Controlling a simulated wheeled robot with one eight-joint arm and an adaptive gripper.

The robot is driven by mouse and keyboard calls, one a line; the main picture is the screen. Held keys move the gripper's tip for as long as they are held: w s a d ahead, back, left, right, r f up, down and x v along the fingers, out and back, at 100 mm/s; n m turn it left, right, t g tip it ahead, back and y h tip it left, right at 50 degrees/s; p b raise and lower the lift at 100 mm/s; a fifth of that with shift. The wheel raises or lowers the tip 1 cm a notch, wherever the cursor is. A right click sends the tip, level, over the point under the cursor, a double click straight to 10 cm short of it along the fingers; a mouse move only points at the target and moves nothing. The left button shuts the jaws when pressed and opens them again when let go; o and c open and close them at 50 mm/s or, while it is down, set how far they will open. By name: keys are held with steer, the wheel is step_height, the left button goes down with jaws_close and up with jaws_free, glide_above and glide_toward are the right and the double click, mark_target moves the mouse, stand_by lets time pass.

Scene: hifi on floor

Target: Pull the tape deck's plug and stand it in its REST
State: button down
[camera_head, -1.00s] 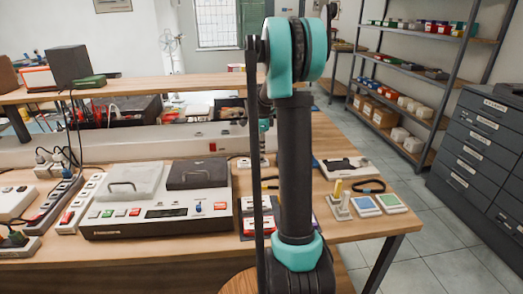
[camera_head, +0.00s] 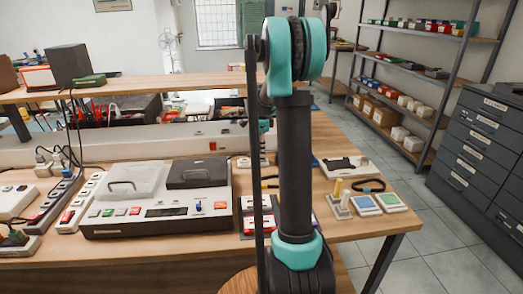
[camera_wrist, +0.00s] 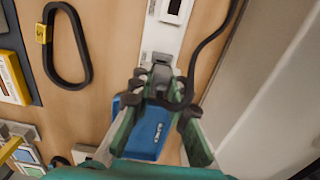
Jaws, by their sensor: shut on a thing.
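In the wrist view my gripper (camera_wrist: 161,84) is shut on a dark plug (camera_wrist: 178,89), which is partly hidden by the fingers. A black cord (camera_wrist: 212,38) runs from it up to the right. The plug is over the near end of a white strip (camera_wrist: 165,38); I cannot tell whether it is seated or clear. A blue block with white lettering (camera_wrist: 151,130) lies below, between the fingers; the lettering is unreadable. In the head view a wide white-and-dark device (camera_head: 155,212) with two lids stands on the bench. No REST label is readable. My arm hides most of the gripper there.
A black cable loop (camera_wrist: 68,45) with a yellow tag (camera_wrist: 42,33) lies to the left in the wrist view. A pale panel (camera_wrist: 270,85) borders the right side. In the head view several power strips (camera_head: 85,203) crowd the left.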

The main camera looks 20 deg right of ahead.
steer(key=shift+f, duration=0.6)
stand_by(0.7)
stand_by(0.3)
steer(key=c, duration=1.4)
jaws_free()
steer(key=shift+o, duration=0.2)
steer(key=shift+r, duration=0.1)
step_height(320, 180, up, 17)
